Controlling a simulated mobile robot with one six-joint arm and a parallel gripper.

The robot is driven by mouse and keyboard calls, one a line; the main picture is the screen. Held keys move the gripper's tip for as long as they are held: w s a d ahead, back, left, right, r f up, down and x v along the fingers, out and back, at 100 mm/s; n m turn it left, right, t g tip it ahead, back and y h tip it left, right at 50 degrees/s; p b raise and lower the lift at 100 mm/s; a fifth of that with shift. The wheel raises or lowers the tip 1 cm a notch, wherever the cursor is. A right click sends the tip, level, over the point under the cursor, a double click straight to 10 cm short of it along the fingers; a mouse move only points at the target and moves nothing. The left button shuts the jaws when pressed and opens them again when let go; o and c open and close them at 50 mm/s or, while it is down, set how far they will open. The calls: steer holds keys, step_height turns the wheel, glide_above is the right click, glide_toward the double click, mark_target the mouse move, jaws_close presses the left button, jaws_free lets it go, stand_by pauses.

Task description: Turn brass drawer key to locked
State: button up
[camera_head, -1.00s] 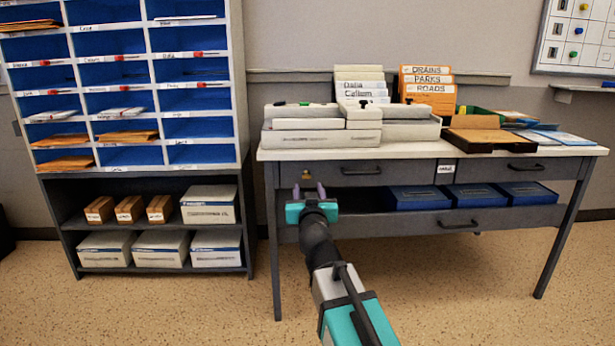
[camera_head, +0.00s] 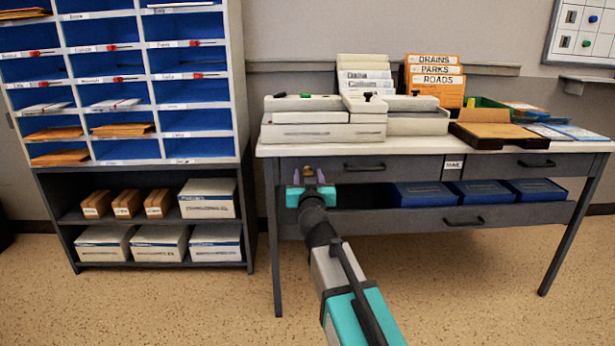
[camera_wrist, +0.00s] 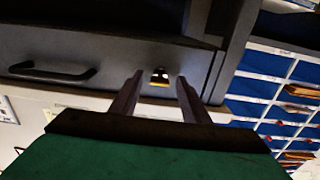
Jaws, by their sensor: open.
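The brass drawer key (camera_head: 308,172) sits at the left end of the desk's upper left drawer front (camera_head: 390,166). In the wrist view the key (camera_wrist: 159,78) shows as a small bright brass and dark shape on the grey drawer front. My gripper (camera_head: 310,178) is open in front of it. In the wrist view the two fingers of my gripper (camera_wrist: 160,88) stand either side of the key, with gaps visible on both sides. I cannot tell which way the key is turned.
A drawer handle (camera_head: 364,167) lies right of the key. The desk leg (camera_head: 274,240) stands just left of my gripper. Blue boxes (camera_head: 418,194) sit on the shelf below. A mail sorter (camera_head: 140,130) stands left of the desk. Grey boxes (camera_head: 325,133) rest on the desk top.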

steer(key=c, duration=1.1)
steer(key=shift+o, duration=0.2)
steer(key=n+p, duration=0.2)
steer(key=n, duration=1.1)
steer(key=shift+r+n, duration=0.1)
steer(key=shift+n, duration=0.2)
steer(key=shift+n+p, duration=0.95)
steer(key=shift+n, duration=1.25)
